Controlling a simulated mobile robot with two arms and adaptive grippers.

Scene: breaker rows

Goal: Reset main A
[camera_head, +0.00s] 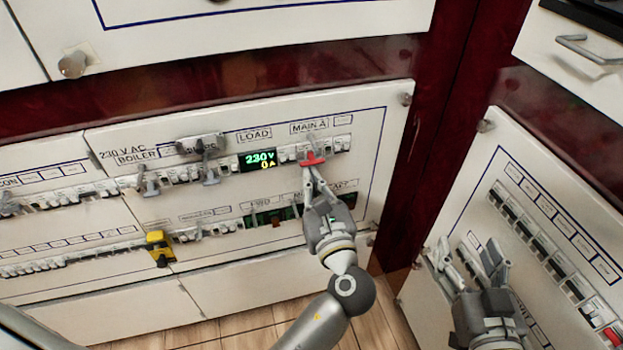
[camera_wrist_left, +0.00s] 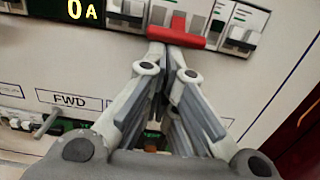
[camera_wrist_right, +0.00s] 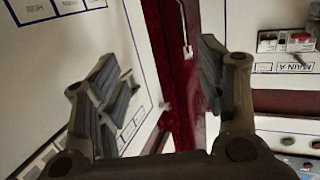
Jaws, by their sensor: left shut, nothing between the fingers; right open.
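The main A breaker's red handle (camera_head: 312,158) sits below the "MAIN A" label (camera_head: 309,127) on the white panel. It also shows in the left wrist view (camera_wrist_left: 180,35), as a wide red bar with a raised middle tab. My left gripper (camera_head: 307,171) is shut and empty, its tips right below the red bar; in the left wrist view they overlap its lower edge. I cannot tell if they touch it. My right gripper (camera_head: 471,257) is open and empty in front of the right-hand panel. The display (camera_head: 258,160) reads 230 V and 0 A.
Other breakers and grey toggle levers (camera_head: 150,184) line the upper row left of the display. A yellow device (camera_head: 159,247) sits on the lower row. The right-hand panel (camera_head: 455,215) carries more breakers, one with a red part (camera_head: 611,336). Floor shows below.

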